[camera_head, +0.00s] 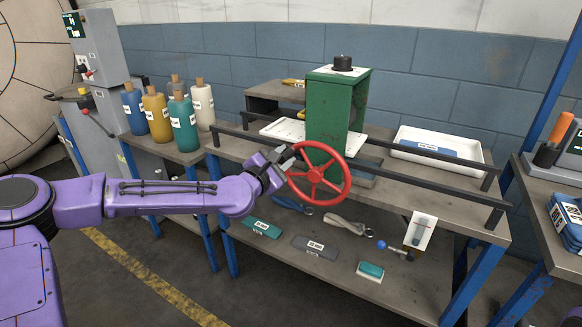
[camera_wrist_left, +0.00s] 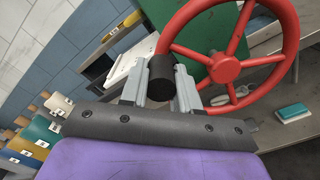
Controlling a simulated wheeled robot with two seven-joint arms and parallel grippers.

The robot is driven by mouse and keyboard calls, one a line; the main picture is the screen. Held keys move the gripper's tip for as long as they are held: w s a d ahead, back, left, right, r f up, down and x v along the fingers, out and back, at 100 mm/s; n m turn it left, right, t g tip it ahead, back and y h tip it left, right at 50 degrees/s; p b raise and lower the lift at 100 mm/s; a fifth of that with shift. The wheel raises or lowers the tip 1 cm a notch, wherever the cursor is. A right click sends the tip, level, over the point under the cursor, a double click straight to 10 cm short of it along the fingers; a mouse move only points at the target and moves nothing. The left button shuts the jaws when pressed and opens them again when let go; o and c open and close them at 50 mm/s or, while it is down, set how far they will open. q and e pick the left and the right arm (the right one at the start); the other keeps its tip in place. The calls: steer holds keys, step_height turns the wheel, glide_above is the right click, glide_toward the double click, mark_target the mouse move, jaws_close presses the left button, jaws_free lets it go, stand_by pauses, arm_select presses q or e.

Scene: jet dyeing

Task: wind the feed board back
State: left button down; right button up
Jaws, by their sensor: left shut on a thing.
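A red handwheel (camera_head: 316,173) with several spokes stands on the front of a green machine (camera_head: 329,112) on the bench. My left gripper (camera_head: 285,158) is at the wheel's left rim. In the left wrist view its fingers are shut on the wheel's black handle (camera_wrist_left: 160,78), beside the red rim (camera_wrist_left: 172,50). A pale flat board (camera_head: 284,129), possibly the feed board, shows behind and left of the green machine; the machine hides part of it. My right gripper is not in view.
Dark rails (camera_head: 425,177) run along the bench (camera_head: 470,226). A white tray (camera_head: 440,147) with a blue item lies at right. Several coloured bottles (camera_head: 183,123) stand at left. The lower shelf (camera_head: 330,269) holds cloth pieces and small tools.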

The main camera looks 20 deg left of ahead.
arm_select(q)
step_height(320, 180, down, 8)
steer(key=a+n+b, duration=0.2)
steer(key=n+b, duration=0.8)
steer(key=b, duration=0.6)
steer(key=shift+w+a+f+n+b, duration=0.15)
steer(key=shift+a+n+b, duration=0.15)
steer(key=shift+a+n, duration=0.1)
steer(key=c, duration=0.8)
jaws_free()
steer(key=s, duration=0.3)
steer(key=s+p, duration=0.1)
steer(key=s, duration=0.3)
steer(key=s+a+p, duration=0.1)
steer(key=s, duration=0.2)
steer(key=shift+s, duration=0.3)
